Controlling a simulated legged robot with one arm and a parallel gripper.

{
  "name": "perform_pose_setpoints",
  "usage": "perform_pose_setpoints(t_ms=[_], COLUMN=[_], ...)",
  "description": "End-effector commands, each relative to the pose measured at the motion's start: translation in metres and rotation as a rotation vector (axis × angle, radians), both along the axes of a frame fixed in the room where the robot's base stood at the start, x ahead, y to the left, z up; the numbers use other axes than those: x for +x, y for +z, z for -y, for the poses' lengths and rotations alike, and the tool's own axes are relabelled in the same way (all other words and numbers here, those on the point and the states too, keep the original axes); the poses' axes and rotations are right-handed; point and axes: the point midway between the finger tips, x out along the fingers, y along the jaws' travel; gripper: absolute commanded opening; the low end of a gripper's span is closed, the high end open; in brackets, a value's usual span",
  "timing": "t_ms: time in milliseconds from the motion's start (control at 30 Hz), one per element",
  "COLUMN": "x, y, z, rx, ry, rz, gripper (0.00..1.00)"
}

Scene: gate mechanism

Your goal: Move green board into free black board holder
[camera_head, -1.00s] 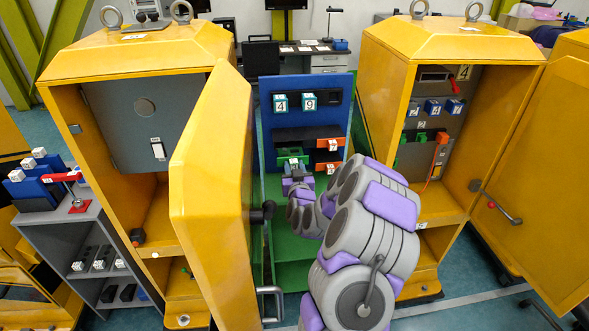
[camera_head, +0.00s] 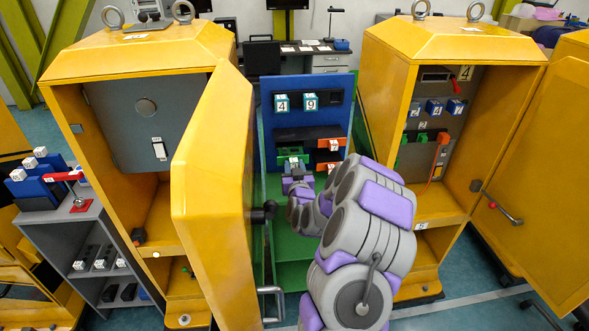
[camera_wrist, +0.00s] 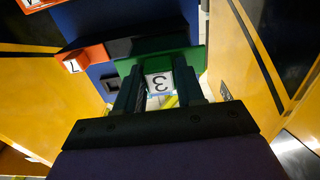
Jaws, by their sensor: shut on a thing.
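My gripper (camera_wrist: 160,88) is shut on the green board, with a finger on each side of its white block marked 3. The green board (camera_wrist: 198,58) lies across the fingertips in the wrist view, in front of the blue panel. In the head view the green board (camera_head: 291,152) is at the lower left of the blue panel (camera_head: 283,83). A black holder (camera_head: 290,134) without a board is just above it. A black holder part (camera_wrist: 118,47) also shows beside the green board in the wrist view. I cannot tell whether the board touches a holder.
Two orange boards (camera_head: 331,144) (camera_head: 327,167) sit at the panel's right side. Blocks marked 4 and 9 (camera_head: 310,101) are on the top row. Yellow cabinets stand close on both sides, with an open yellow door (camera_head: 213,185) left of my arm.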

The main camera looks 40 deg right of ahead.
Motion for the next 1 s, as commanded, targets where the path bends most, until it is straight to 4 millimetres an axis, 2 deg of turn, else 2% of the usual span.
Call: perform_pose_setpoints(t_ms=[600, 1000], x=[0.014, 0.016], y=[0.001, 0.001], z=[0.009, 0.01], rx=[-0.001, -0.001], ry=[0.0, 0.0], rz=[-0.001, 0.001], gripper=[0.06, 0.06])
